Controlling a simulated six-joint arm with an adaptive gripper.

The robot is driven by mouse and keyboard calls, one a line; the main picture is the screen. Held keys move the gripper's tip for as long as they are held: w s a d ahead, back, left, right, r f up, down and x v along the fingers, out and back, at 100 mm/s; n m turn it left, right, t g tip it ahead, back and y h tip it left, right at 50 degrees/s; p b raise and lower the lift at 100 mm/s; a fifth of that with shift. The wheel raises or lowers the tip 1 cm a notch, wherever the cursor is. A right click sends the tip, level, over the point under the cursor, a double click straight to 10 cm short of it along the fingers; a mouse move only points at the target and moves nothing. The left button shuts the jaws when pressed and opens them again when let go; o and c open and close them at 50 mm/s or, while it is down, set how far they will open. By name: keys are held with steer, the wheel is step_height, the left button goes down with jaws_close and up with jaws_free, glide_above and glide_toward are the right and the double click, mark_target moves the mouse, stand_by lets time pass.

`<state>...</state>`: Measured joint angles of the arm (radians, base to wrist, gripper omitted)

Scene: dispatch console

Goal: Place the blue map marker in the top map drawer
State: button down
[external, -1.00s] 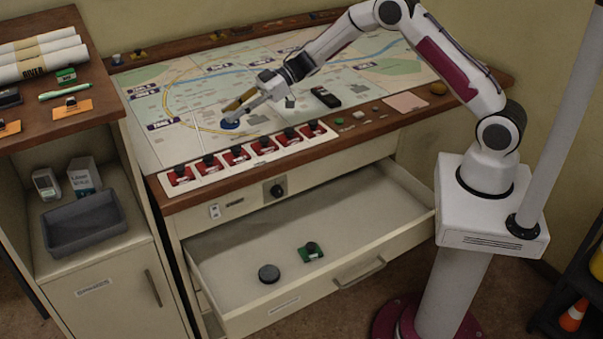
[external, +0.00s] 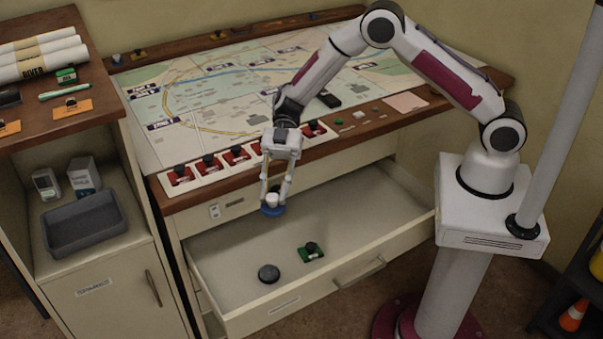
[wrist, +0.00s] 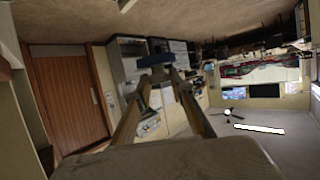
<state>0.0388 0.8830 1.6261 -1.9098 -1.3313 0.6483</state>
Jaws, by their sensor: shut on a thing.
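The blue map marker (external: 273,210) has a blue disc base and a pale top. My gripper (external: 274,196) is shut on its pale top and points down, with the marker held above the back part of the open top drawer (external: 215,272). In the wrist view the marker's blue base (wrist: 156,60) shows between my fingertips (wrist: 157,76). Inside the drawer lie a dark round piece (external: 268,273) and a green piece with a dark knob (external: 311,251).
The map table (external: 200,85) is behind, with a row of red switches (external: 236,153) along its front edge. A cabinet with a grey bin (external: 84,222) stands at left. The drawer's left and right floor areas are clear.

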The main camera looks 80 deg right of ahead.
steer(key=s+a+f+n+g, duration=0.2)
steer(key=s+a+f+g, duration=0.15)
steer(key=s, duration=0.65)
steer(key=m+t+h, duration=0.4)
steer(key=m+t, duration=0.8)
steer(key=t, duration=0.2)
glide_above(362, 235)
step_height(362, 235, down, 16)
steer(key=shift+d+r, duration=0.15)
steer(key=shift+f, duration=2.95)
steer(key=shift+f, duration=2.05)
